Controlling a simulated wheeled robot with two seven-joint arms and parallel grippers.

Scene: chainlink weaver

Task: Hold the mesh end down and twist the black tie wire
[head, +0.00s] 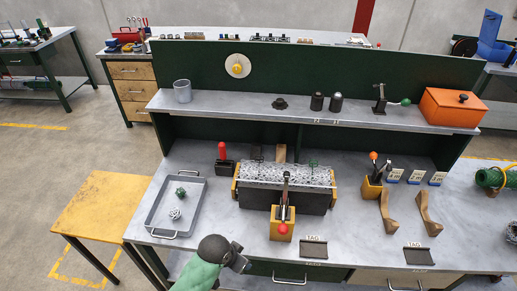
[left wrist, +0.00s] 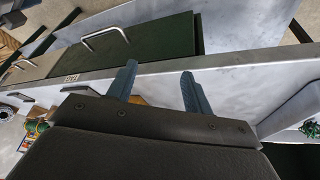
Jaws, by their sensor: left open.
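The silver wire mesh (head: 262,173) lies over a dark block with yellow end pieces in the middle of the bench. A lever clamp with a red knob (head: 282,228) stands at its front on a yellow base. A small green item (head: 313,164) sits at the mesh's back right. I cannot make out the black tie wire. My left gripper (head: 240,263) is at the bench's front edge, in front of the mesh and apart from it. In the left wrist view its two fingers (left wrist: 158,84) are spread with nothing between them. My right gripper is not in view.
A grey tray (head: 155,220) with small green and silver pieces is at the left. Two curved wooden pieces (head: 428,214) and a yellow tool holder (head: 371,189) stand right of the mesh. A shelf (head: 240,107) spans the back. A yellow table (head: 105,205) is at the left.

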